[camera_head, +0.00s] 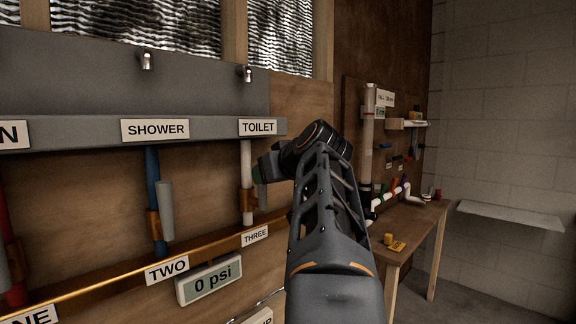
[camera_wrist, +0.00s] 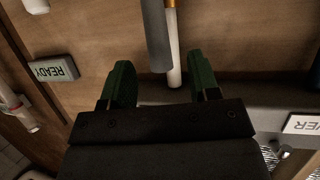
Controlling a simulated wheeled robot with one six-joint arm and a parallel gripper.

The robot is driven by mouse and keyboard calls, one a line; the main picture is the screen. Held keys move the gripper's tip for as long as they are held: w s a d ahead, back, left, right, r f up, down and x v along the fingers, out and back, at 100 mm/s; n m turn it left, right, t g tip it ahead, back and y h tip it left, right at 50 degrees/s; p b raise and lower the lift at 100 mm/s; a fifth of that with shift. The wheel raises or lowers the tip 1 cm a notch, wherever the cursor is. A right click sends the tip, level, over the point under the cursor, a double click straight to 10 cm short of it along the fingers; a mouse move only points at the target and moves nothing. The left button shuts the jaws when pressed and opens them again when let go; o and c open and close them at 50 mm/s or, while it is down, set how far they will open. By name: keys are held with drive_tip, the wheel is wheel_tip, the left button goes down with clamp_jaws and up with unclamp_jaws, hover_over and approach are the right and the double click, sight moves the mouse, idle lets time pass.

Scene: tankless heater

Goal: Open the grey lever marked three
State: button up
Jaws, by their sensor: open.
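The grey lever marked three shows in the wrist view (camera_wrist: 156,38) as a grey bar beside a white pipe (camera_wrist: 174,55), running parallel to it. In the head view the white pipe (camera_head: 246,165) stands below the TOILET label, with the THREE tag (camera_head: 255,236) beneath. The lever there is mostly hidden by my gripper (camera_head: 263,172). My gripper (camera_wrist: 160,72) is open with dark green fingers. In the wrist view the lever's end lies between the two fingertips, nearer the left one. I see no contact, and cannot tell the depth between them.
Lever two (camera_head: 167,210) on a blue pipe is to the left, above a gauge reading 0 psi (camera_head: 209,279). A brass pipe (camera_head: 120,270) runs along the board. A wooden workbench (camera_head: 415,228) with pipe fittings stands at the right. A READY display (camera_wrist: 53,69) shows in the wrist view.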

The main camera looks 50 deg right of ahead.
drive_tip(key=v, duration=0.8)
drive_tip(key=shift+s, duration=0.35)
drive_tip(key=shift+a+r, duration=0.1)
drive_tip(key=shift+r, duration=0.05)
drive_tip(key=w+a+f+g+y+p, duration=0.4)
drive_tip(key=w+a+f+g+p, duration=0.15)
drive_tip(key=a+f+p, duration=0.6)
drive_tip(key=s+a+f+n+g+h+p, duration=0.1)
drive_tip(key=s+a+f+g+p, duration=0.3)
drive_tip(key=a+f+p, duration=0.5)
drive_tip(key=shift+s+a+f+n, duration=0.3)
drive_tip(key=shift+s+a+n, duration=0.45)
drive_tip(key=shift+a, duration=0.2)
